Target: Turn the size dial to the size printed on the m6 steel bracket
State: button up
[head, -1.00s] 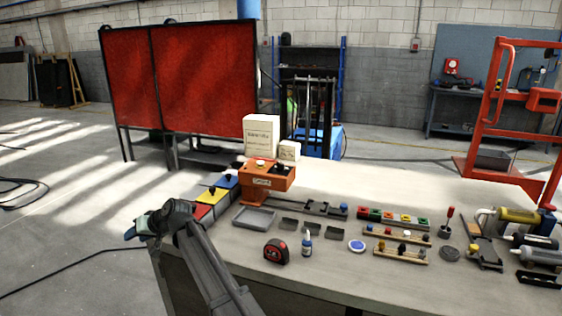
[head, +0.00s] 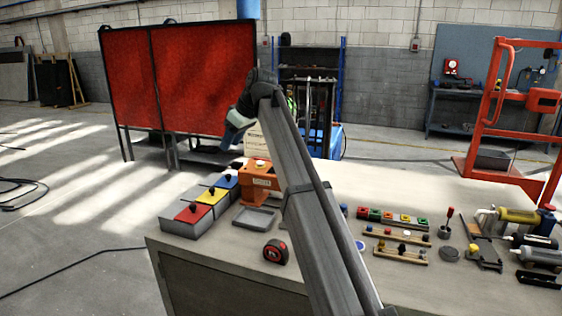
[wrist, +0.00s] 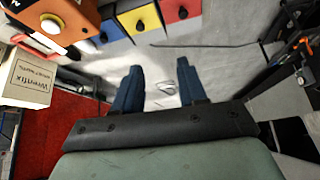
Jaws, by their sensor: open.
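An orange box (head: 260,184) stands at the table's far left corner, with a pale knob (head: 260,164) on top. Its orange side (wrist: 68,12) and a pale round knob (wrist: 51,23) also show in the wrist view. I cannot make out a size dial or its marks. I cannot pick out the m6 steel bracket; my arm covers the table area right of the orange box. My gripper (head: 230,138) is raised above and left of the orange box in the head view. In the wrist view my gripper (wrist: 158,80) has its blue fingers apart with nothing between them.
Red (head: 192,212), yellow (head: 211,194) and blue (head: 224,180) knobbed boxes line the table's left edge. A cream carton (wrist: 27,80) stands beside the orange box. Block racks (head: 400,256) and tools fill the right.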

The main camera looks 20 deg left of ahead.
jog(key=w+d+f+m+t+h, duration=0.1)
jog(key=w+d+m+t+h, duration=0.15)
jog(key=w+d+m, duration=0.85)
jog(key=w+a+f+n, duration=0.1)
jog(key=w+f, duration=0.2)
jog(key=f, duration=0.1)
jog(key=w+a+f+n, duration=0.1)
jog(key=w+f+n, duration=0.1)
jog(key=w+f, duration=0.1)
jog(key=w+f+n, duration=0.1)
jog(key=w+f, duration=0.2)
jog(key=f, duration=0.2)
jog(key=shift+a+f, duration=0.25)
jog(key=shift+a, duration=0.15)
jog(key=shift+c, duration=0.3)
jog(key=shift+g+h, duration=0.25)
grip_shut()
